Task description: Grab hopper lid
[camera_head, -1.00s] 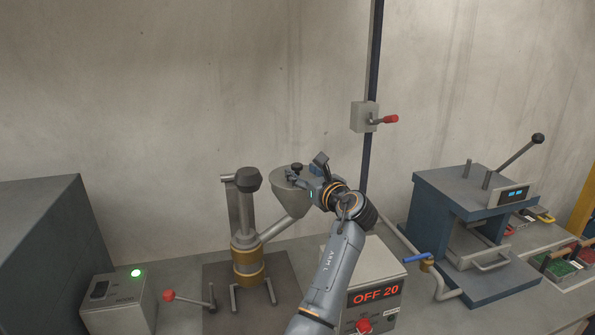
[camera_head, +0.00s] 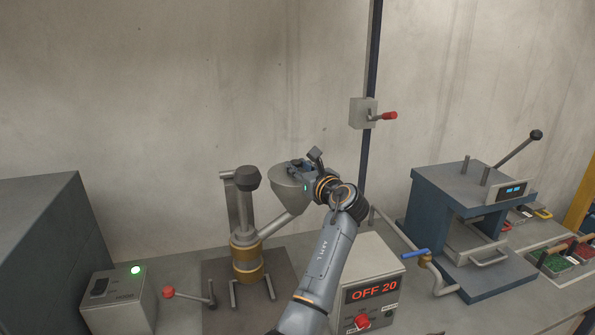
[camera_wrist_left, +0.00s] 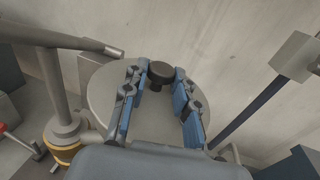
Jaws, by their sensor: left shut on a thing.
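The hopper (camera_head: 289,199) is a grey metal cone on the slanted pipe of the machine at the middle of the bench. Its round grey lid (camera_wrist_left: 104,92) lies across the top, with a dark knob (camera_wrist_left: 160,71) standing up from it. My left gripper (camera_head: 294,168) is over the lid from the right. In the left wrist view its blue-padded fingers (camera_wrist_left: 159,76) stand on either side of the knob and are shut on it. The lid seems to sit on the hopper; the head view hides most of the knob behind the fingers. My right gripper is out of view.
A control box (camera_head: 368,290) reading "OFF 20" stands under my left arm. A blue press (camera_head: 470,215) is at right. A box with a green light (camera_head: 118,300) and a red-knobbed lever (camera_head: 190,295) are at left. A wall switch (camera_head: 364,113) is behind.

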